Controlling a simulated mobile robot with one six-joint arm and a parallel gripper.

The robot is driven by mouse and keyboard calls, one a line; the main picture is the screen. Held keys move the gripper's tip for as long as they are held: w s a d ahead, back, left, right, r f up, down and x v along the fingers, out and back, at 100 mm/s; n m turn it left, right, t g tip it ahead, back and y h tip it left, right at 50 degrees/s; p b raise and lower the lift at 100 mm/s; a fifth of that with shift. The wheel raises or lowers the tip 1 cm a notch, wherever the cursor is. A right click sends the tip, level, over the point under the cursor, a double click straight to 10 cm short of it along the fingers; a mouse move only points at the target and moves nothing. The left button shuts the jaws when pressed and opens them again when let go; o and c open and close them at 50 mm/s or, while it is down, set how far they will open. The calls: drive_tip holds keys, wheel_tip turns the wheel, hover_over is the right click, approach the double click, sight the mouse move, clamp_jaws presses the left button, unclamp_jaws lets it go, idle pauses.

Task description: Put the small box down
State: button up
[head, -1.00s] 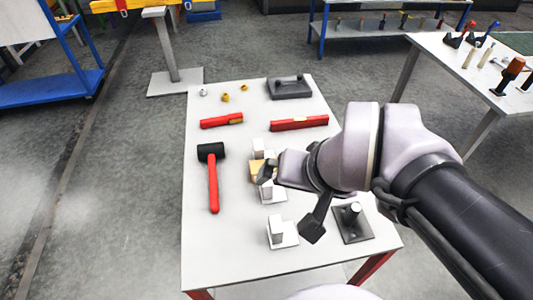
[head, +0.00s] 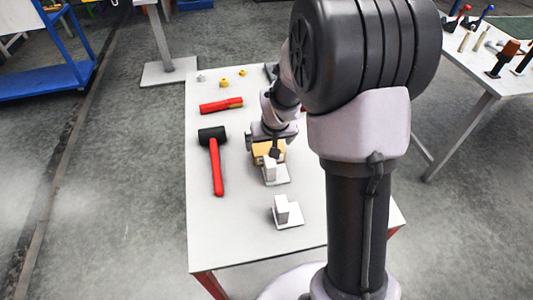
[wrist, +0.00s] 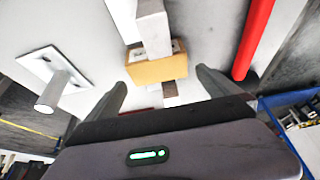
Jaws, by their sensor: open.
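The small box (head: 259,155) is tan cardboard and sits among white upright castings near the middle of the white table (head: 225,235). In the wrist view the box (wrist: 157,69) lies between and just beyond my fingertips, with a gap on both sides. My gripper (head: 271,139) is open above and behind the box, its fingers pointing down at it; it also shows in the wrist view (wrist: 161,78). A white casting (head: 270,170) stands at the near side of the box and hides part of it. I cannot tell whether the box rests on the table or on a casting.
A second white casting (head: 285,211) stands nearer on the table. A black-headed mallet (head: 214,165) lies left of the box, and a red tool (head: 221,105) lies farther back. My arm covers the table's right side. The front left of the table is clear.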

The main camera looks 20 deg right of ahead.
sight(268, 148)
drive_tip(key=b+x, duration=0.2)
drive_tip(key=x, duration=0.3)
drive_tip(key=shift+s+d+f, duration=0.1)
drive_tip(key=shift+f, duration=0.15)
drive_tip(key=shift+r, duration=0.15)
drive_tip(key=c, duration=1.7)
